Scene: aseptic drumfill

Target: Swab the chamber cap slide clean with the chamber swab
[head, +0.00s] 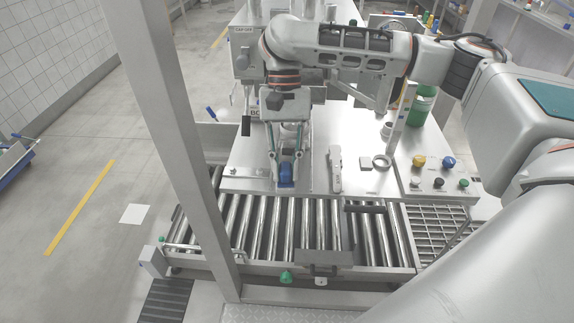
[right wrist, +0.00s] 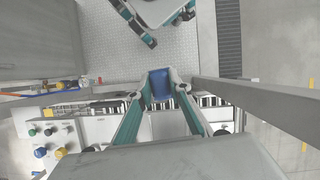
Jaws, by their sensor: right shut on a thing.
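My right gripper (head: 286,158) points down over the front of the steel worktop and is shut on a blue block-like piece, which I take as the chamber swab (head: 286,176). In the right wrist view the blue swab (right wrist: 161,90) sits between the two teal fingers. The swab's lower face and any contact with the steel under it are hidden. I cannot clearly pick out the cap slide; bare steel lies around the swab. My left gripper (right wrist: 167,30) shows at the top of the right wrist view, its teal fingers apart with nothing visible between them.
A roller conveyor (head: 262,228) runs along the front of the worktop (head: 315,150). A pale tool (head: 335,170), a metal ring (head: 381,161) and a green bottle (head: 422,105) stand right of the gripper. An upright post (head: 182,140) rises at left.

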